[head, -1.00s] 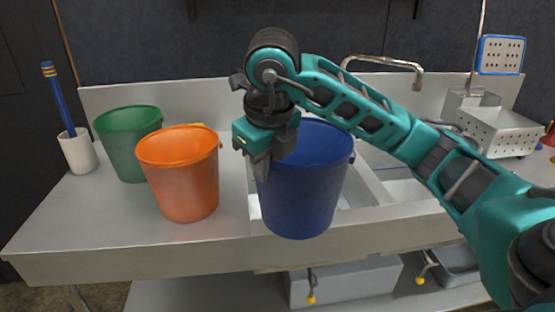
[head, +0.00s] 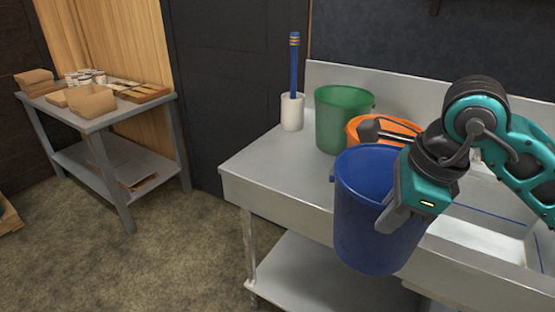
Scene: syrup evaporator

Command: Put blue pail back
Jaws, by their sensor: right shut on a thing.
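The blue pail (head: 365,230) hangs upright from my right gripper (head: 398,212), in front of the steel sink counter's front edge. My right gripper is shut on the pail's rim at its right side. The orange pail (head: 408,127) stands on the counter behind the blue pail, which hides much of it. The green pail (head: 341,122) stands farther back on the counter, to the left of the orange one. My left gripper is not in view.
A white cup (head: 291,112) with a blue brush (head: 294,62) stands at the counter's back left. The sink basin (head: 490,232) is at the right. A side table (head: 110,116) with boxes stands at the left. The floor between them is clear.

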